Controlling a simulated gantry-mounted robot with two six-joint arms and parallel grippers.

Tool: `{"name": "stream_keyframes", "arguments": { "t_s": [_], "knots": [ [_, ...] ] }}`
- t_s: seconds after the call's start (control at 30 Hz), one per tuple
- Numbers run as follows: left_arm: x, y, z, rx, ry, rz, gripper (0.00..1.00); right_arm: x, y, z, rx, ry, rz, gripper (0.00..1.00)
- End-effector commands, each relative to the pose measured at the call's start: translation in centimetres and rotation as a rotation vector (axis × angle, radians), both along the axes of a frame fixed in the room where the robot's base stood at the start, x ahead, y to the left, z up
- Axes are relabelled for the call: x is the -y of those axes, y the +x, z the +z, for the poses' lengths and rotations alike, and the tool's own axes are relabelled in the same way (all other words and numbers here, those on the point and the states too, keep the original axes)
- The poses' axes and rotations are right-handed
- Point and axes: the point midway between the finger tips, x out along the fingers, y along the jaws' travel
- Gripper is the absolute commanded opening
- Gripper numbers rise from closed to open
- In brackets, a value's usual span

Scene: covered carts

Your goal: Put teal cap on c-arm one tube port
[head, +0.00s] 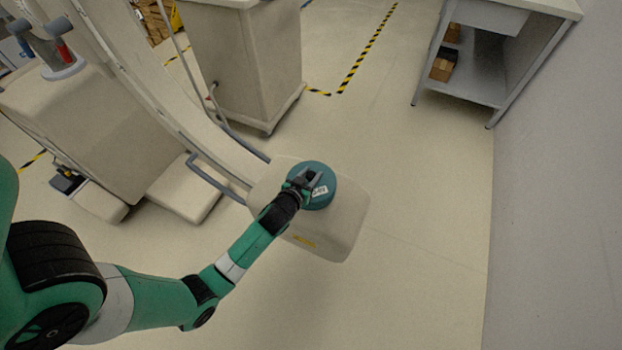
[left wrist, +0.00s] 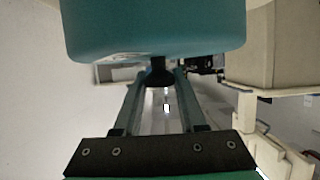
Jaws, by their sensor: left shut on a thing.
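The teal cap (head: 322,196) is a round disc with a white label. It appears over the top face of the cream tube housing (head: 345,220) at the end of the C-arm. My left gripper (head: 300,180) is shut on the cap's dark knob, which shows between the fingers in the left wrist view (left wrist: 159,75). The cap's teal side (left wrist: 155,32) fills the top of that view, with a cream strip beyond it. The port is hidden under the cap, and I cannot tell whether the cap touches or is seated on it. My right gripper is not in view.
The curved C-arm (head: 190,115) runs from the upper left to the housing. A covered cart (head: 240,60) stands behind it, and a large cream base (head: 95,130) is at left. A grey shelf table (head: 490,75) stands at upper right. The floor right of the housing is clear.

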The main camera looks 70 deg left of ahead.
Motion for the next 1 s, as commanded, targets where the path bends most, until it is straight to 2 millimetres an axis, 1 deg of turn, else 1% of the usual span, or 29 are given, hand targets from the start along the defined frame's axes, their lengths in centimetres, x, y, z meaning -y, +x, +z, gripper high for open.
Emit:
{"name": "stream_keyframes", "arguments": {
  "t_s": [0.03, 0.23, 0.37, 0.4, 0.53, 0.57, 0.8, 0.9, 1.0],
  "knots": [
    [0.0, 0.0, -0.7, 0.002, 0.001, -0.001, 0.00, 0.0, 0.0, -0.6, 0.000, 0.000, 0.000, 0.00],
    [0.0, 0.0, -0.4, 0.002, 0.001, -0.001, 0.00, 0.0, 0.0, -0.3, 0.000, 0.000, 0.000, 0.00],
    [0.0, 0.0, -0.9, 0.002, 0.001, -0.001, 0.00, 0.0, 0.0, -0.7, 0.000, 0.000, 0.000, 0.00],
    [0.0, 0.0, -0.8, 0.001, 0.000, -0.001, 0.46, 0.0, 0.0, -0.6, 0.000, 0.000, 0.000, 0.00],
    [0.0, 0.0, -0.8, 0.001, 0.000, -0.001, 0.69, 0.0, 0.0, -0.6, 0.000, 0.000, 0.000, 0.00],
    [0.0, 0.0, -0.8, 0.001, 0.000, -0.001, 0.71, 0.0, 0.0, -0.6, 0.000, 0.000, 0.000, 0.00],
    [0.0, 0.0, -0.7, 0.001, 0.000, -0.001, 0.71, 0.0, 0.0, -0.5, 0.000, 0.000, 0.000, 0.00],
    [0.0, 0.0, -0.1, 0.002, 0.001, -0.001, 0.71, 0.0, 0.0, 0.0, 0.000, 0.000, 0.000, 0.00],
    [0.9, -1.0, 0.3, 0.000, 0.000, -0.001, 0.71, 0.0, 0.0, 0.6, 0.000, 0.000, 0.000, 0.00]
  ]
}}
